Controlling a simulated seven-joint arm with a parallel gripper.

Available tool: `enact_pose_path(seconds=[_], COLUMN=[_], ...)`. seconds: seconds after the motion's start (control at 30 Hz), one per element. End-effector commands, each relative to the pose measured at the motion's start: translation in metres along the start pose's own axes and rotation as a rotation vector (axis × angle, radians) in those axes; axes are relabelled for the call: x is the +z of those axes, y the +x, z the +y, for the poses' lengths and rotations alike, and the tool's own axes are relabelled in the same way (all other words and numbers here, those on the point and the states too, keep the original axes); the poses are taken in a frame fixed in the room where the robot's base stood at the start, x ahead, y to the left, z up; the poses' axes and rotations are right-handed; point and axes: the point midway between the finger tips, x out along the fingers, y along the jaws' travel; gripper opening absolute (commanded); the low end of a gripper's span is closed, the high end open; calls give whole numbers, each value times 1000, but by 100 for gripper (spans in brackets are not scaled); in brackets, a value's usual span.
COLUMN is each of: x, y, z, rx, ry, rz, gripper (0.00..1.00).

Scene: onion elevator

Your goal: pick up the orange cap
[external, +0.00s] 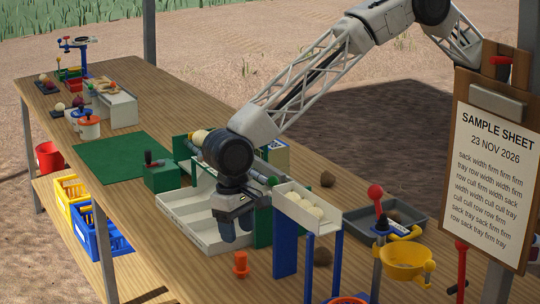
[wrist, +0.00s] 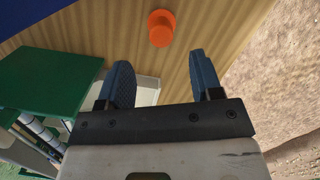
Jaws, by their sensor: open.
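The orange cap (external: 241,264) stands on the wooden table, a small piece with a wide rim and a narrower knob. In the wrist view the orange cap (wrist: 161,28) lies ahead of the fingertips, roughly centred between them, with bare wood around it. My gripper (external: 236,232) is open and empty, pointing down above the front end of the white tray, a little behind and above the cap. In the wrist view my gripper (wrist: 160,75) shows its two blue fingers apart with nothing between them.
The white divided tray (external: 180,207) lies left of my gripper. A raised chute with pale balls (external: 318,211) on blue legs (external: 285,250) stands just right. A yellow bowl (external: 405,262) and red-knobbed lever (external: 376,192) are farther right. Bare table lies left of the cap.

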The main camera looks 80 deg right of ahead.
Motion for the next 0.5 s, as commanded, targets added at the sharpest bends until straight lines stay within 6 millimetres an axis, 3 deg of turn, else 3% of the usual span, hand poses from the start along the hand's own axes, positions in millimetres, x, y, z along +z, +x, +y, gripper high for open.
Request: enact_pose_path(seconds=[0.2, 0.5], x=[0, 0], y=[18, 22], z=[0, 0], rx=[1, 0], ry=[0, 0], rz=[-1, 0], gripper=[59, 59])
